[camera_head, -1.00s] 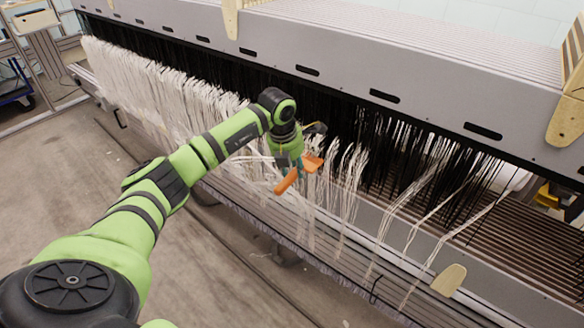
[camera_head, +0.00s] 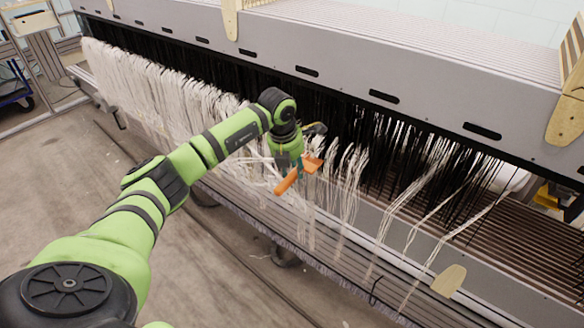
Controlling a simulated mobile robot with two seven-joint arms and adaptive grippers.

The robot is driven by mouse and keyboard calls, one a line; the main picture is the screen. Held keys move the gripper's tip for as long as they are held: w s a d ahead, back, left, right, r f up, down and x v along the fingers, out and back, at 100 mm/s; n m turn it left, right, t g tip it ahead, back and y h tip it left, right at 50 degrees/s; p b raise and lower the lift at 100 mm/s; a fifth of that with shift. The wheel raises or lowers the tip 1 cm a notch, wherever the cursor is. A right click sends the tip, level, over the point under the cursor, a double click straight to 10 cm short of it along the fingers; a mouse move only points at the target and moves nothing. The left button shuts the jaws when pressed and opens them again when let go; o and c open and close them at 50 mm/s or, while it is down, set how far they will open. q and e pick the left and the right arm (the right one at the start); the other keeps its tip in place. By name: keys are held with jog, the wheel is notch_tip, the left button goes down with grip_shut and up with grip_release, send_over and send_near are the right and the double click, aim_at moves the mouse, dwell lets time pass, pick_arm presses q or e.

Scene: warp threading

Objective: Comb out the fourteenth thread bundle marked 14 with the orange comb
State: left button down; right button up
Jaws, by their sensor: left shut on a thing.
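The orange comb (camera_head: 288,181) is held in my left gripper (camera_head: 295,166), which is shut on it. The comb sits tilted in front of the white thread bundles, near the middle of the machine. White thread bundles (camera_head: 348,180) hang just right of the comb, and a dense row of them (camera_head: 150,90) hangs to the left. The threads right behind the comb are partly hidden by the gripper and arm. No number 14 marking can be read. My right gripper is not in view.
The grey machine beam (camera_head: 340,60) runs above the threads, with black threads (camera_head: 400,150) under it. A slatted bed (camera_head: 520,250) lies below right. A wooden paddle-shaped piece (camera_head: 449,280) is at the front edge. Open floor (camera_head: 200,270) lies in front.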

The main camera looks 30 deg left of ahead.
pick_arm(q)
jog(key=s+b+x, duration=0.3)
jog(key=b+x, duration=0.6)
jog(key=x, duration=0.3)
jog(key=s+f+b+x, duration=0.1)
jog(key=s+b+x, duration=0.2)
jog(key=b+x, duration=0.6)
jog(key=x, duration=0.4)
jog(key=shift+w+a+b, duration=0.2)
jog(key=shift+w+b, duration=0.2)
jog(key=shift+w, duration=0.05)
dwell(0.7)
